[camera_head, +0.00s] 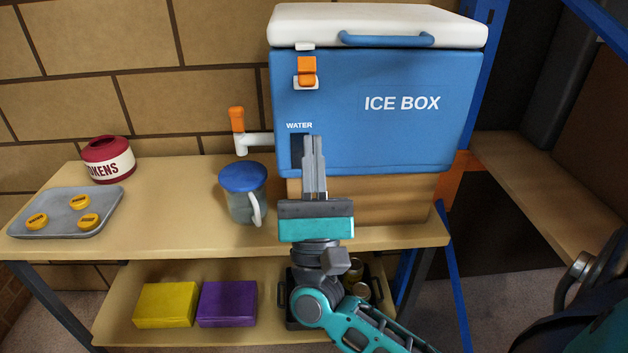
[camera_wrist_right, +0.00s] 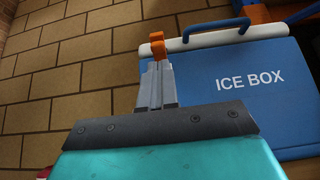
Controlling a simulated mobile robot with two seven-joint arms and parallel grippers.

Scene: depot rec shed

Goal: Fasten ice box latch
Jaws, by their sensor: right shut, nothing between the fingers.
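The blue ice box (camera_head: 380,130) stands on a wooden block on the bench top, with its white lid (camera_head: 400,22) down. Its orange latch (camera_head: 307,68) sits on a white mount at the upper left of the front, just below a small white catch on the lid. In the right wrist view, the orange latch (camera_wrist_right: 158,44) shows just beyond the fingertips. My left gripper is out of view.
An orange-handled tap (camera_head: 237,120) sticks out left of the box. A blue-lidded jug (camera_head: 243,190) stands left of my right gripper. A token pot (camera_head: 108,160) and grey tray (camera_head: 70,222) are farther left. Yellow and purple boxes (camera_head: 227,303) lie on the lower shelf.

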